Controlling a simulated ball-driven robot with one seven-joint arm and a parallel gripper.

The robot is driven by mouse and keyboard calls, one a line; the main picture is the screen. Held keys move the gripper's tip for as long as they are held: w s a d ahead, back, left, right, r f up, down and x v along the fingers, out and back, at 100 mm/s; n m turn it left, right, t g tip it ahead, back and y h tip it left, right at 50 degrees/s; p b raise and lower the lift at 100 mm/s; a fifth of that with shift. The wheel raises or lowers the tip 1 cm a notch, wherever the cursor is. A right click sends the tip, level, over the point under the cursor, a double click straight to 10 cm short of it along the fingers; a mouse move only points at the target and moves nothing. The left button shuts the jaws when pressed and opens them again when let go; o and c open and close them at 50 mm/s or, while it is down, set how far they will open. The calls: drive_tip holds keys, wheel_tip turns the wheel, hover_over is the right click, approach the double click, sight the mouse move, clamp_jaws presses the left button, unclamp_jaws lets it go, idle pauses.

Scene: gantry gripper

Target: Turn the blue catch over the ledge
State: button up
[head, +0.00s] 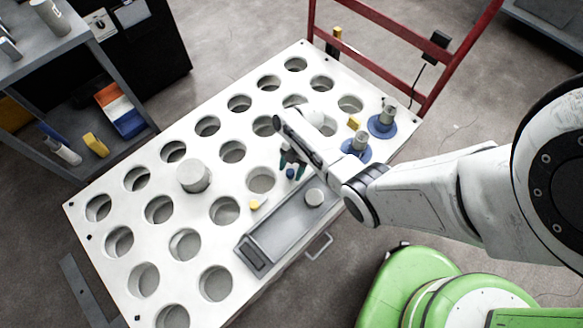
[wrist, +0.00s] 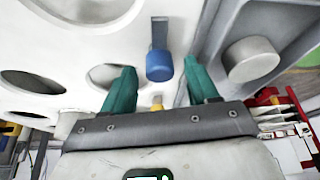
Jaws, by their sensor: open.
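The blue catch (wrist: 159,66) is a short blue knob with a narrow grey bar (wrist: 159,32) beyond it in the wrist view. In the head view a small blue spot (head: 290,173) shows just below my gripper (head: 292,164). My gripper (wrist: 160,70) is open, its two teal fingers on either side of the blue knob with visible gaps. No contact shows. A grey raised edge (wrist: 205,38) runs to the right of the knob; I cannot tell for sure whether it is the ledge. The head view shows little of the catch's bar.
A grey tray (head: 262,238) with a pale cylinder (head: 315,197) lies beside the catch. The white board (head: 95,183) has many round holes and a loose cylinder (head: 193,175). Two blue-based posts (head: 382,123) stand near my arm. A red frame (head: 390,42) rises behind.

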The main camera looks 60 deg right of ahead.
drive_tip(key=shift+c, duration=0.4)
drive_tip(key=c, duration=0.9)
drive_tip(key=shift+c, duration=0.3)
drive_tip(key=m+p, duration=0.1)
drive_tip(key=m, duration=0.1)
drive_tip(key=m+t, duration=0.1)
drive_tip(key=shift+s+a+r+m+p, duration=0.1)
drive_tip(key=shift+s+m+p, duration=0.05)
drive_tip(key=shift+m+p, duration=0.25)
drive_tip(key=m+t+h, duration=0.1)
drive_tip(key=m, duration=0.1)
drive_tip(key=m+t+p, duration=0.1)
drive_tip(key=m, duration=0.2)
drive_tip(key=shift+s+a+h+p, duration=0.1)
drive_tip(key=shift+s+h+p, duration=0.05)
drive_tip(key=shift+h+p, duration=0.2)
drive_tip(key=m+h, duration=0.1)
drive_tip(key=m, duration=0.1)
drive_tip(key=m+p, duration=0.1)
drive_tip(key=m, duration=0.2)
drive_tip(key=shift+a+t+h, duration=0.1)
drive_tip(key=shift+t+h, duration=0.25)
drive_tip(key=shift+t, duration=0.05)
drive_tip(key=shift+a+m+h+p, duration=0.1)
drive_tip(key=shift+m+h+p, duration=0.55)
drive_tip(key=shift+m, duration=1.45)
